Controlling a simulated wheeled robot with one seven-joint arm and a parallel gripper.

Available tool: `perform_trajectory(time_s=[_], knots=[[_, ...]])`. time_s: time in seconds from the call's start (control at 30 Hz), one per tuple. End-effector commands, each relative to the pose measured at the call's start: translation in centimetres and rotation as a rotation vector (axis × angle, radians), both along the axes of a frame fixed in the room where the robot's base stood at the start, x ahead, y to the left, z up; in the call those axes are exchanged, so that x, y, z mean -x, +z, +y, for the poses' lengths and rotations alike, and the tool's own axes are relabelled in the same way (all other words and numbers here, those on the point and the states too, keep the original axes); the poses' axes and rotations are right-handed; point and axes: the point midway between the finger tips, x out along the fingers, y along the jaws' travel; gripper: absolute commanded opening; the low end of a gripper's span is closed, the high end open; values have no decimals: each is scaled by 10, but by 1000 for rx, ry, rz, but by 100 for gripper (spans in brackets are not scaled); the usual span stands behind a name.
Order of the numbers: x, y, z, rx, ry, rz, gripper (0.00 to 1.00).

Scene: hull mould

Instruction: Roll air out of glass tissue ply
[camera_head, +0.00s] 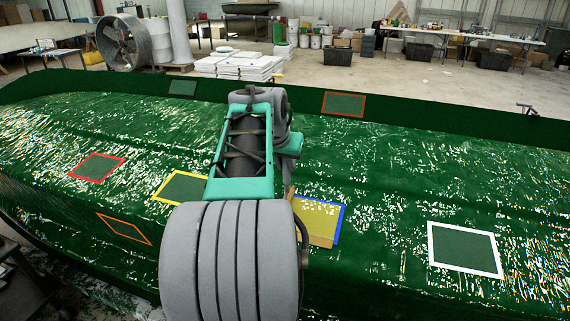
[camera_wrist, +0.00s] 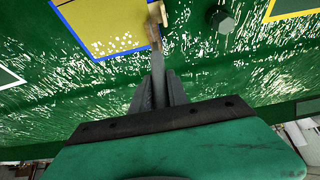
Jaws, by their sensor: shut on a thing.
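A glass tissue ply (camera_head: 320,218) is a yellow-tan sheet inside a blue outline on the green mould (camera_head: 380,170). In the wrist view the ply (camera_wrist: 100,25) is at the upper left, with pale specks along its lower part. My gripper (camera_wrist: 158,82) is shut on the grey handle of a roller (camera_wrist: 157,60). The roller's brownish head is at the ply's right edge; I cannot tell whether it touches. In the head view my arm hides the gripper, most of the roller and the ply's left part.
Other outlined patches lie on the mould: yellow (camera_head: 180,187), red (camera_head: 97,167), white (camera_head: 465,248) and orange (camera_head: 125,228). A dark knob (camera_wrist: 221,19) shows right of the roller. The mould's raised far wall (camera_head: 430,118) runs behind; the surface right of the ply is open.

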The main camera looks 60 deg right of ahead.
Motion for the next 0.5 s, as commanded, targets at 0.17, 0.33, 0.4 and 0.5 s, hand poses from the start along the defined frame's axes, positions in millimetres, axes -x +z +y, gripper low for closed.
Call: perform_trajectory(time_s=[0.17,0.33,0.4,0.5], knots=[[2,-2,0,-1,-1,1,0],[20,-4,-3,-2,-4,0,0],[28,-3,-4,-3,-3,1,0],[37,-3,-5,-3,-3,1,0]])
